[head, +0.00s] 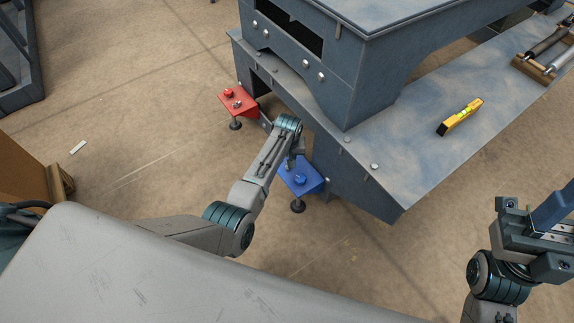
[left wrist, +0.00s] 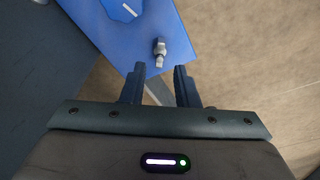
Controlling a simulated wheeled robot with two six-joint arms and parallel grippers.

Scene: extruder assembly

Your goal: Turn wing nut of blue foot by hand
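The blue foot (head: 312,186) sticks out from the lower edge of the machine frame, above the floor on a dark stem with a round pad. A round blue knob (head: 300,180) is on its top; in the left wrist view the knob (left wrist: 122,8) is cut by the top edge and carries a white mark. A small grey metal fitting (left wrist: 160,48) stands near the foot's edge; I cannot tell which part is the wing nut. My left gripper (left wrist: 159,70) is open and empty, its fingertips just short of the fitting, one to each side. My right gripper (head: 540,230) is far right, away from the foot.
A red foot (head: 243,106) is on the same frame, further left. A yellow level (head: 460,117) lies on the blue-grey machine deck (head: 445,85). A roller part (head: 548,45) is at the top right. The frame's edge is close to my left arm. Open floor lies in front.

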